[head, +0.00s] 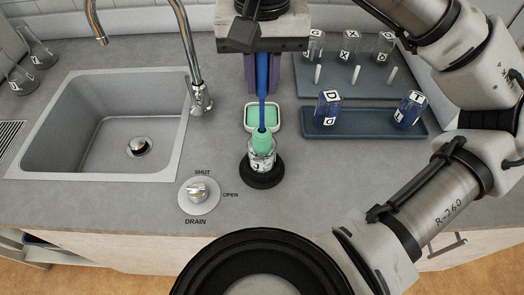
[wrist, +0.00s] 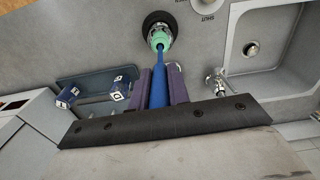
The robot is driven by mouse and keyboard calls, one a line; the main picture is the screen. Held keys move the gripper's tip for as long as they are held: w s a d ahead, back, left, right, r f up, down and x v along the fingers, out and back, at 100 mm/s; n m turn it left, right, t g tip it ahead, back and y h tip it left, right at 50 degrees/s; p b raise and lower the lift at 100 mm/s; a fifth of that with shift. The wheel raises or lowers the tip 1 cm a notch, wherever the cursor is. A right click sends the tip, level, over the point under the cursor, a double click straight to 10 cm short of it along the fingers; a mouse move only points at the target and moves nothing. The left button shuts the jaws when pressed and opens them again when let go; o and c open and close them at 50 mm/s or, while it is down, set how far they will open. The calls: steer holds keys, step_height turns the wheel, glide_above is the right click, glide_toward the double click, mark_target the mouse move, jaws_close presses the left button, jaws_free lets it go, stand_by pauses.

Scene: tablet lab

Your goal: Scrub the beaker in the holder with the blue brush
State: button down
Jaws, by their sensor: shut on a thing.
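My gripper (head: 262,75) is shut on the blue brush (head: 262,88), whose handle stands between the purple fingers; the handle also shows in the wrist view (wrist: 159,88). The brush points down, and its green head (head: 262,142) is at the mouth of the beaker (head: 262,160), with its lower end inside. The clear beaker, marked J, stands upright in the round black holder (head: 262,180). In the wrist view the green head (wrist: 159,39) overlaps the beaker. I cannot tell whether the bristles touch the glass.
A sink (head: 105,125) with a tap (head: 198,95) is at the left, and a drain knob (head: 198,192) in front. A green sponge dish (head: 262,116) sits behind the beaker. Trays at the right hold blue-filled beakers (head: 327,108) and pegs.

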steer(key=shift+r+p, duration=1.95)
steer(key=shift+r, duration=0.7)
